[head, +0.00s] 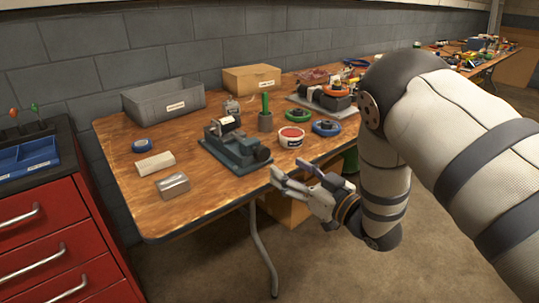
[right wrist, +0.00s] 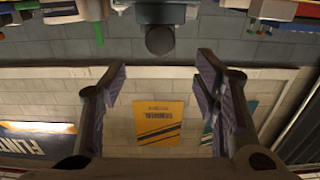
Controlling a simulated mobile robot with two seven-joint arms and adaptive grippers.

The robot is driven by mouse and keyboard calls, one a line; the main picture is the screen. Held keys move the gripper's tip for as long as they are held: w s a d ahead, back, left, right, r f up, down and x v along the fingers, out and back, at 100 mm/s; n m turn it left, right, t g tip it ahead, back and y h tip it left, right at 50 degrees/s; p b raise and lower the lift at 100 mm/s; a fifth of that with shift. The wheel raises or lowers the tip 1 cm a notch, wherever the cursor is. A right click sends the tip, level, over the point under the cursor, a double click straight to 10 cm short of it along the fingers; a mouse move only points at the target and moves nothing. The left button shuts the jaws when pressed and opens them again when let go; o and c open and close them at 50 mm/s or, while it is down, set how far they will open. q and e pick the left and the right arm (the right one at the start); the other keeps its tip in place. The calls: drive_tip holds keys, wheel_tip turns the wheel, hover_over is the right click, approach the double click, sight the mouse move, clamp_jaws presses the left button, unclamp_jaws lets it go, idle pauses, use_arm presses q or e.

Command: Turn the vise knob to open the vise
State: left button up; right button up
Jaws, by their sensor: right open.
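The grey-green vise (head: 236,148) stands near the front edge of the wooden table, with a small dark part with a white patch at its jaws. Its round dark knob (head: 262,154) faces the front right. My right gripper (head: 291,171) is open and empty, just off the table's front edge, to the right of and below the knob, not touching it. In the right wrist view a dark round end that looks like the knob (right wrist: 160,41) shows at the top, beyond the spread fingers (right wrist: 160,82). My left gripper is out of view.
The table (head: 200,196) also holds a red-and-white tub (head: 291,138) right of the vise, a silver block (head: 173,185), a white block (head: 154,163) and a grey bin (head: 165,100). A red drawer cabinet (head: 50,235) stands at the left. Floor is clear in front.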

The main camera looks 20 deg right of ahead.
sight(264, 154)
drive_tip(key=b+x, duration=0.1)
drive_tip(key=x, duration=1)
drive_tip(key=shift+f, duration=0.1)
drive_tip(key=c, duration=1.2)
